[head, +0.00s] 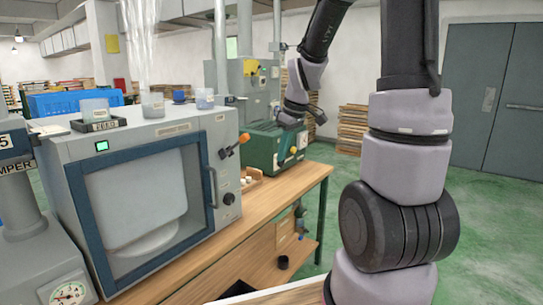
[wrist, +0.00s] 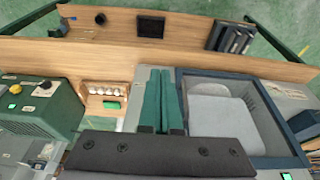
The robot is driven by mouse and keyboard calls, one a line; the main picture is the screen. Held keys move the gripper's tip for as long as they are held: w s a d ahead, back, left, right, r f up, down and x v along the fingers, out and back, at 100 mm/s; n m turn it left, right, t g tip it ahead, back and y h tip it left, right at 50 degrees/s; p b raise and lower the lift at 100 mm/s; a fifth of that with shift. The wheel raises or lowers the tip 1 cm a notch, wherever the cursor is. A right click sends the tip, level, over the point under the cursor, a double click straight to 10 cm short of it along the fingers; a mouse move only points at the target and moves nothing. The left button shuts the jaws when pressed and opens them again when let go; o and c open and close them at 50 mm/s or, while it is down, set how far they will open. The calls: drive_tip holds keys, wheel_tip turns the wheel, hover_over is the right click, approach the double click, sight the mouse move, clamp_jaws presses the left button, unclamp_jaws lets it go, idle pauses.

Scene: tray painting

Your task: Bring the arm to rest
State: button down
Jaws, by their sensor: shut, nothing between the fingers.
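My gripper (wrist: 160,76) shows in the wrist view as two green fingers side by side, pressed together with nothing between them. Below them is the dark plate of my wrist. In the head view my arm rises on the right, leaves the picture at the top and comes down again near the middle. Its far end hangs in front of the green machine (head: 262,150), above the bench. The fingers cannot be made out in the head view. In the wrist view the fingers point between a small wooden rack and the windowed cabinet.
A grey cabinet (head: 160,128) with a blue-framed window stands on the wooden bench (head: 262,212). Cups and a small dark tray (head: 98,124) sit on its top. The wooden rack (wrist: 103,88) holds several white pieces. Green floor (head: 480,220) is clear toward the grey doors (head: 500,95).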

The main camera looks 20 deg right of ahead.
drive_tip(key=shift+s+d+r, duration=0.1)
drive_tip(key=shift+s+d, duration=0.1)
drive_tip(key=shift+s, duration=0.1)
drive_tip(key=s+a+r+m+t, duration=0.2)
drive_tip(key=s+r+m+t, duration=0.2)
drive_tip(key=s+r+m, duration=0.7)
drive_tip(key=s+r, duration=0.4)
drive_tip(key=shift+s+r+t, duration=0.3)
drive_tip(key=shift+s+r, duration=0.05)
drive_tip(key=shift+s, duration=0.05)
